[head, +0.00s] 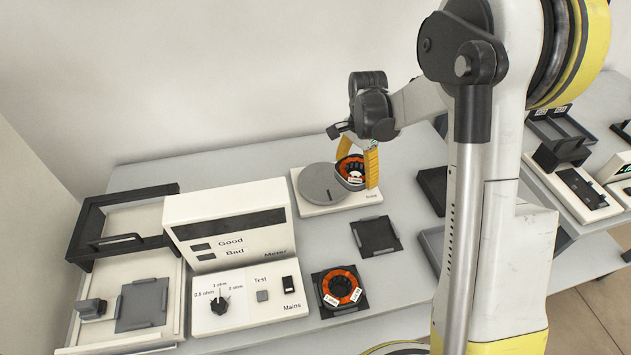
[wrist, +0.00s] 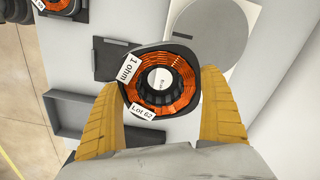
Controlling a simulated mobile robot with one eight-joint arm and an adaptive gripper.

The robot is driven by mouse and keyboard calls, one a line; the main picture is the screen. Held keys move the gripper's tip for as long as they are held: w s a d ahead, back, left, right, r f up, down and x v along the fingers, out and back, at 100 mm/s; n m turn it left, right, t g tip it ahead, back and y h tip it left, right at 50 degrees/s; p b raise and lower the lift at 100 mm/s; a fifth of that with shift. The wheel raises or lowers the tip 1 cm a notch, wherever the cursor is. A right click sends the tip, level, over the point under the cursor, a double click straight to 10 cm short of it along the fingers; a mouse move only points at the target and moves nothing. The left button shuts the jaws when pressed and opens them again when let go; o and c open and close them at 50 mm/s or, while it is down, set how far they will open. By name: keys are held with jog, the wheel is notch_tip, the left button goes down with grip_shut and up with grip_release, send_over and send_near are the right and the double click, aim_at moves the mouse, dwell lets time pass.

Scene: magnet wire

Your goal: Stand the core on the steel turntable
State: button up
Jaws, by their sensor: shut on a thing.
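The core (head: 351,171) is an orange-wound ring in a dark frame, with white labels reading "1 ohm" and "Lot 62" in the wrist view (wrist: 187,84). My gripper (head: 357,174) is shut on it, one yellow finger on each side, as the wrist view also shows (wrist: 162,80). The core's round face points toward the wrist camera. The steel turntable (head: 319,185) is a bare grey disc on a white base, just left of the held core in the head view. It is at the top in the wrist view (wrist: 212,38). The gap beneath the core is unclear.
A second orange core (head: 341,288) sits on a dark pad at the table's front. An empty dark pad (head: 376,236) lies behind it. The white meter (head: 235,225) stands left, beside a black-framed fixture (head: 125,240). Black trays (head: 433,190) lie to the right.

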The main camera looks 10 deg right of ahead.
jog(key=b, duration=0.4)
send_over(324, 181)
notch_tip(324, 181, down, 7)
jog(key=shift+w, duration=0.15)
notch_tip(324, 181, down, 4)
jog(key=shift+f+b, duration=0.1)
jog(key=shift+b, duration=0.95)
jog(key=shift+r, duration=0.2)
jog(key=shift+f, duration=0.1)
